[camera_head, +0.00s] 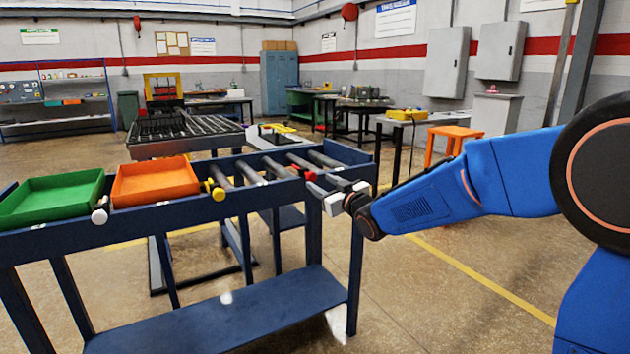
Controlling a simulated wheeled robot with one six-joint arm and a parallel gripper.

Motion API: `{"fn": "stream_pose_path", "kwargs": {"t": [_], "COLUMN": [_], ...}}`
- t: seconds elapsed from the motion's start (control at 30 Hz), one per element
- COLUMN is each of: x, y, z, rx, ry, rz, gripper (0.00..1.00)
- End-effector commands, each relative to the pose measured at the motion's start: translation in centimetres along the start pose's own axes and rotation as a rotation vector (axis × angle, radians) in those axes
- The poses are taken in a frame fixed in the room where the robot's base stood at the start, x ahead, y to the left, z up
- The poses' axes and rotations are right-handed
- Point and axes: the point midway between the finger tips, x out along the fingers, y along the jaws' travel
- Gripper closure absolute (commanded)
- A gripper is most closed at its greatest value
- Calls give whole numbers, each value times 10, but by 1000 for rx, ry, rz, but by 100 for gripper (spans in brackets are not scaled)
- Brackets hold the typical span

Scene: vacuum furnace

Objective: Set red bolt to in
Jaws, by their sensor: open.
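The red bolt (306,173) shows as a red end piece at the front edge of the blue cart (200,210), with grey rods lying in the cart's top behind it. My gripper (313,187) is open at the cart's right front, its fingers pointing left toward the red bolt. The fingertips are just below and beside the red end. I cannot tell whether they touch it or go around it. My wrist and blue forearm come in from the right. How far the red bolt is pushed in is too small to tell.
A yellow bolt end (214,189) and a white one (99,215) stick out along the same front edge. A green tray (52,198) and an orange tray (155,181) sit on the cart's left. A dark grated table (185,132) stands behind. The floor at right front is clear.

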Motion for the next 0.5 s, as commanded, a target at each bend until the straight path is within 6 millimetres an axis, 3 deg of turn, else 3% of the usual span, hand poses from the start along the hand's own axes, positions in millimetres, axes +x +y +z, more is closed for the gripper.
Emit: {"fn": "stream_pose_path", "kwargs": {"t": [0.3,0.5], "x": [-60,-88], "y": [0,0], "z": [0,-1], "rx": [-1,-1], "ry": [0,1], "rz": [1,0], "gripper": [55,55]}}
